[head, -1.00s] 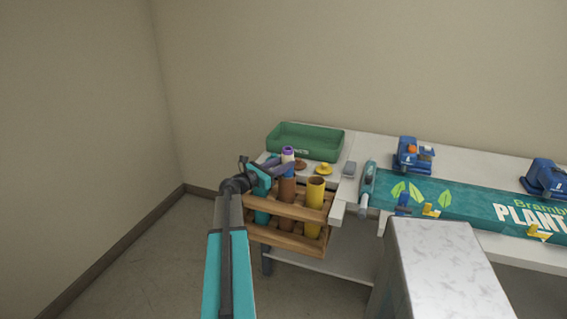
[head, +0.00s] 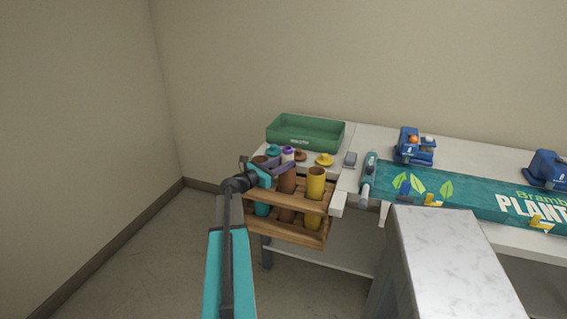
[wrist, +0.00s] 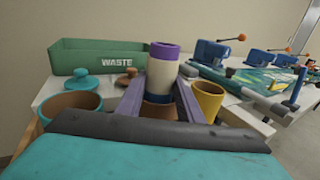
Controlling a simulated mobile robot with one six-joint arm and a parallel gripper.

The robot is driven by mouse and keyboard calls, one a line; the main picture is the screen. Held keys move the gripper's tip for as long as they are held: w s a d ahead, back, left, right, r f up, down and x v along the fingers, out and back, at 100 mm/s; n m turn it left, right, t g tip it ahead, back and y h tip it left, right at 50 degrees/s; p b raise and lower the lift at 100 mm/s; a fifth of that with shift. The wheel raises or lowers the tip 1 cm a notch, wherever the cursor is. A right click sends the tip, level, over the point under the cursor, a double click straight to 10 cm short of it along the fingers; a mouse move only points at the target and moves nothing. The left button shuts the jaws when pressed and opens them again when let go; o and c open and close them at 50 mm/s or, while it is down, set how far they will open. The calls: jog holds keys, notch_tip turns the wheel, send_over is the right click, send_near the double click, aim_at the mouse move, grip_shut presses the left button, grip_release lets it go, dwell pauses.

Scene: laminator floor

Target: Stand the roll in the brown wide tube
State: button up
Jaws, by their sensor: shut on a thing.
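The roll (head: 288,154) is cream with a purple top and stands upright. It also shows in the wrist view (wrist: 162,76). My gripper (head: 281,167) has purple fingers shut on the roll, one on each side in the wrist view (wrist: 160,98). The brown wide tube (head: 287,183) stands in the middle of a wooden rack, directly below the roll. In the wrist view the tube (wrist: 158,113) shows between the fingers. The roll's lower end is at or near its mouth; I cannot tell whether it is inside.
A yellow tube (head: 314,185) stands right of the brown one and a teal tube (head: 262,208) left, all in the wooden rack (head: 285,232). Teal, brown (head: 300,155) and yellow (head: 325,159) lids lie behind. A green WASTE bin (head: 305,134) is at the back.

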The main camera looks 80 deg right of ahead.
jog(key=o, duration=1.9)
jog(key=shift+o, duration=0.2)
